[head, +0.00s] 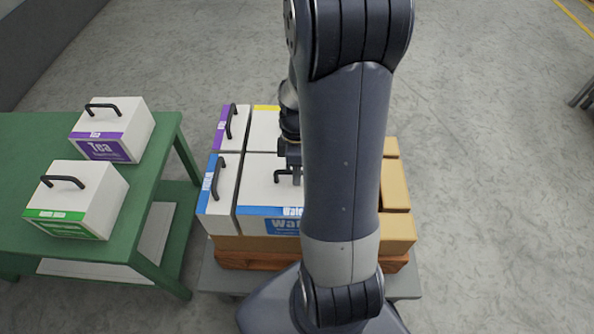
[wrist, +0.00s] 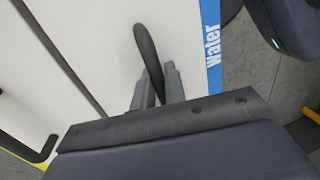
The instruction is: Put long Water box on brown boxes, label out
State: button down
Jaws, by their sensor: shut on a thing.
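The long Water box (head: 262,187) is white with a blue label band facing the near side in the head view. It sits on the brown boxes (head: 255,243), beside other white boxes, and my arm hides its right part. My gripper (head: 291,165) is above it. In the wrist view, my gripper (wrist: 160,85) is shut on the black handle (wrist: 147,50) of the white box (wrist: 95,50), whose blue strip reads "Water" (wrist: 213,45). I cannot tell whether the box fully touches the brown boxes beneath.
A narrow blue-labelled box (head: 220,190) stands close at its left. A purple-labelled box (head: 230,125) and a yellow-labelled box (head: 264,125) stand behind. Bare brown boxes (head: 396,185) show at right. A green table (head: 150,190) at left holds a purple Tea box (head: 112,130) and a green-labelled box (head: 78,198).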

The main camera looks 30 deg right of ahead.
jog(key=shift+f, duration=0.15)
jog(key=c, duration=1.4)
grip_release()
jog(key=shift+o, duration=0.2)
jog(key=p+v, duration=0.1)
jog(key=v, duration=0.9)
jog(key=shift+r, duration=0.4)
jog(key=b+x, duration=0.1)
jog(key=x, duration=1)
jog(key=shift+w, duration=0.1)
jog(key=shift+r, duration=0.4)
jog(key=shift+f, duration=0.1)
